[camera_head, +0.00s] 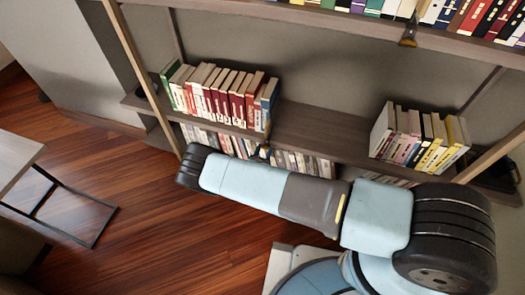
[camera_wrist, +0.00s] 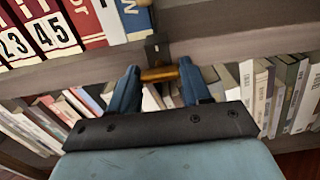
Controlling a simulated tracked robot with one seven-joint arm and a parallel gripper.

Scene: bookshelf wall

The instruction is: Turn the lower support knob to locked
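The lower support knob (camera_wrist: 160,73) is a small brass bar, lying roughly crosswise below a dark bracket (camera_wrist: 152,48) on the shelf's front edge. In the wrist view my gripper (camera_wrist: 160,70) has its two blue fingers spread, one on each side of the knob. The bar's ends come close to both fingers; I cannot tell whether they touch. Another support bracket with a brass knob (camera_head: 408,38) shows on the upper shelf.
The lower shelf board (camera_head: 310,130) carries books at left (camera_head: 220,95) and at right (camera_head: 420,138), with a bare stretch between. More books (camera_wrist: 285,95) stand below the board, close to the fingers. A table (camera_head: 15,160) stands at left on open wooden floor.

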